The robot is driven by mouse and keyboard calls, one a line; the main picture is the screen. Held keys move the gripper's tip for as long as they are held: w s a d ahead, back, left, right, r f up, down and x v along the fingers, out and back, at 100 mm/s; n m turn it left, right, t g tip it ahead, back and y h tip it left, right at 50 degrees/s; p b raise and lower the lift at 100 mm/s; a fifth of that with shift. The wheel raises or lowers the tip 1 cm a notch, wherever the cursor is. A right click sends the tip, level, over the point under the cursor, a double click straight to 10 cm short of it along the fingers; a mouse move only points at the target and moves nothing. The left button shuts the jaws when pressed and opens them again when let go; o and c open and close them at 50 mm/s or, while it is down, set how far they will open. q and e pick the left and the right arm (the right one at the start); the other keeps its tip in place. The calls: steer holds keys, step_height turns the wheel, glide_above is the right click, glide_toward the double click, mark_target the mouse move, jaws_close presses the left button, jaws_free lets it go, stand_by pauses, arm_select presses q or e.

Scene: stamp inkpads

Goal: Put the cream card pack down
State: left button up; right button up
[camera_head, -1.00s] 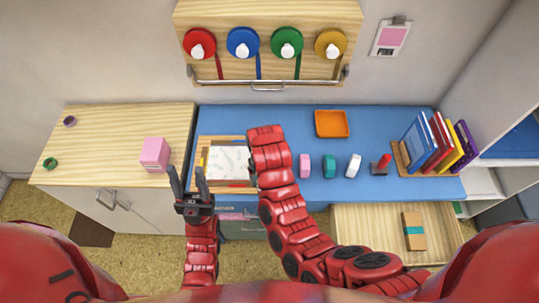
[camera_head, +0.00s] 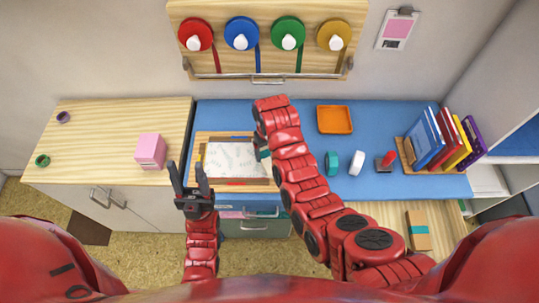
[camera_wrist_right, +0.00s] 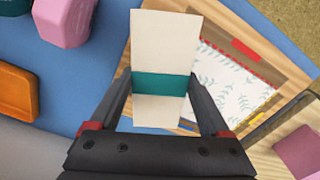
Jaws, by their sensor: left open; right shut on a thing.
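The cream card pack (camera_wrist_right: 161,45) with a teal band (camera_wrist_right: 162,86) is between the fingers of my right gripper (camera_wrist_right: 160,115), which is shut on it. In the head view my right arm hides most of the pack; a teal sliver (camera_head: 263,154) shows at the right edge of the wooden tray (camera_head: 203,139). The tray holds a white patterned sheet (camera_head: 230,158), which also shows behind the pack in the right wrist view (camera_wrist_right: 225,85). I cannot tell how high the pack is above the tray. My left gripper (camera_head: 187,164) is open and empty, left of the tray.
A pink box (camera_head: 150,151) stands on the left cabinet. An orange tray (camera_head: 334,119), a teal block (camera_head: 332,163), a white block (camera_head: 356,162) and a red stamp (camera_head: 386,161) are on the blue desk.

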steer(key=shift+w+d, duration=0.15)
steer(key=shift+w, duration=0.45)
steer(key=shift+w+p, duration=0.15)
steer(key=shift+p, duration=0.2)
steer(key=shift+f+p, duration=0.8)
steer(key=shift+f, duration=0.95)
steer(key=shift+f, duration=0.15)
steer(key=o, duration=1.4)
